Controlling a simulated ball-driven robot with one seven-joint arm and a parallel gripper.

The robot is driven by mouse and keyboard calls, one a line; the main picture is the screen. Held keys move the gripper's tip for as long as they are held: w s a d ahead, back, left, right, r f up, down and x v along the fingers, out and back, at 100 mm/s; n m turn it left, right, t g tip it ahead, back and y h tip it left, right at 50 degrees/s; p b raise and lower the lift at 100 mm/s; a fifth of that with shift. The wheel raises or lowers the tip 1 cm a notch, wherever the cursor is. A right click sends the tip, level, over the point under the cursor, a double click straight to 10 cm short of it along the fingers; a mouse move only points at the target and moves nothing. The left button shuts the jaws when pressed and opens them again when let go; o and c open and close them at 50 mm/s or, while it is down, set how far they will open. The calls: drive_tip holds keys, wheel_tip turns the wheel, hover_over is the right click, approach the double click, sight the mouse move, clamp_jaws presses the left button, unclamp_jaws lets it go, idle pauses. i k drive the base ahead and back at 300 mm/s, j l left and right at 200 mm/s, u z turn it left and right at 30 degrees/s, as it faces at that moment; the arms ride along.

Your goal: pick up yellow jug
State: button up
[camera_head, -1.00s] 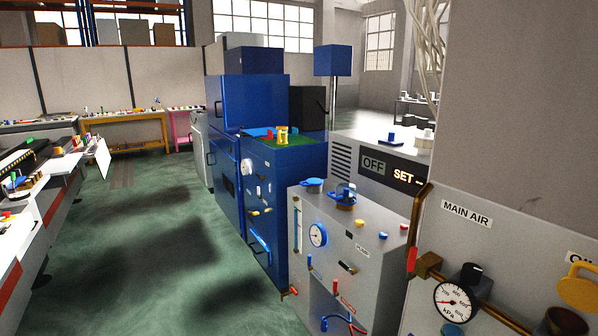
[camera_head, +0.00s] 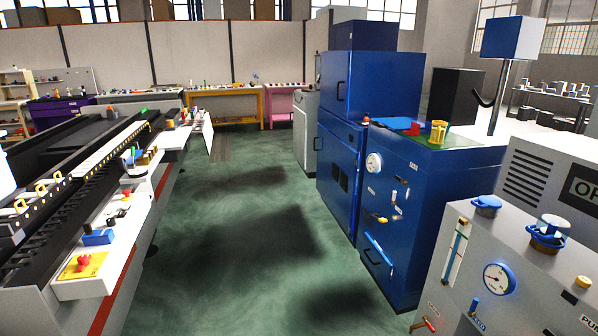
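A small yellow object (camera_head: 438,132), possibly the yellow jug, stands on the green top of the low blue cabinet (camera_head: 400,205), right of centre. It is too small for me to make out a handle or spout. A flat blue item (camera_head: 395,124) lies to its left on the same top. My gripper is not in view.
A grey machine with a gauge (camera_head: 497,279) stands at the lower right. A tall blue cabinet (camera_head: 385,85) stands behind the low one. A long conveyor bench (camera_head: 100,190) runs along the left. The green floor (camera_head: 230,240) between is open.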

sight(439, 130)
drive_tip(key=i+u, duration=0.1)
drive_tip(key=i, duration=1.75)
